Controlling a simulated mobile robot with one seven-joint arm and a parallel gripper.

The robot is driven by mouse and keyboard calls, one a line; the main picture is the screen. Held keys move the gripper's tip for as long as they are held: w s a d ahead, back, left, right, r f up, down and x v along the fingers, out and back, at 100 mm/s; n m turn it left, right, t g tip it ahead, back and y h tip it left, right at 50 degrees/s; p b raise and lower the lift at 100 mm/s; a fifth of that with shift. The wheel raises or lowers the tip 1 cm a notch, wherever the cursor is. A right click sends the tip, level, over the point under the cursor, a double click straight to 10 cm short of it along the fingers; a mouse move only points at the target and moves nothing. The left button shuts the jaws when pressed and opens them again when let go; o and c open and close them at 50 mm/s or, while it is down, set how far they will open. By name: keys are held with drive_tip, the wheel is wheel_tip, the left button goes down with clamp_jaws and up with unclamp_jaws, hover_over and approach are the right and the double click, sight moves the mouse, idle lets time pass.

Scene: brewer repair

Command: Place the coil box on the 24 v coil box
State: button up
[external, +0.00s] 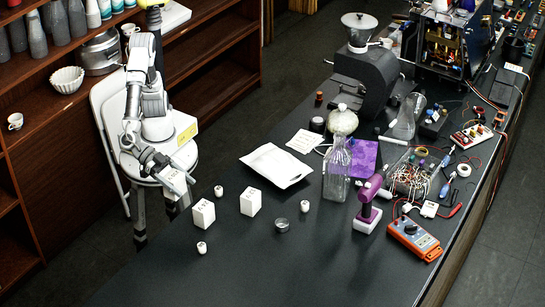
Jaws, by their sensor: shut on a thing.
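My gripper (178,181) is at the left edge of the dark bench, in front of the white stool. It is shut on a small pale thing, which looks like a white box but is partly hidden by the fingers. Two white boxes stand upright on the bench: one (204,214) close to the right of my gripper, the other (250,202) farther right. Their markings are too small to read, so I cannot tell which is the 24 V coil box. The held thing is apart from both boxes.
Small white cylinders (202,248) stand around the boxes, with a round metal tin (282,226) to the right. The bench front is clear.

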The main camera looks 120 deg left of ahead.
sight(172, 170)
drive_tip(key=s, duration=0.1)
drive_tip(key=s+a+r, duration=0.1)
drive_tip(key=s, duration=0.1)
drive_tip(key=s+a, duration=0.1)
drive_tip(key=s, duration=0.1)
drive_tip(key=shift+s+r, duration=0.2)
drive_tip(key=shift+r, duration=0.15)
drive_tip(key=shift+s+a, duration=0.15)
drive_tip(key=shift+a, duration=0.05)
drive_tip(key=w+a+f+b, duration=0.4)
drive_tip(key=w+a+f, duration=0.2)
drive_tip(key=w+f, duration=0.3)
drive_tip(key=shift+w+f, duration=0.35)
drive_tip(key=shift+f, duration=0.65)
drive_tip(key=shift+f+b, duration=0.2)
drive_tip(key=shift+b, duration=0.1)
drive_tip(key=o, duration=1.5)
drive_tip(key=shift+r, duration=0.1)
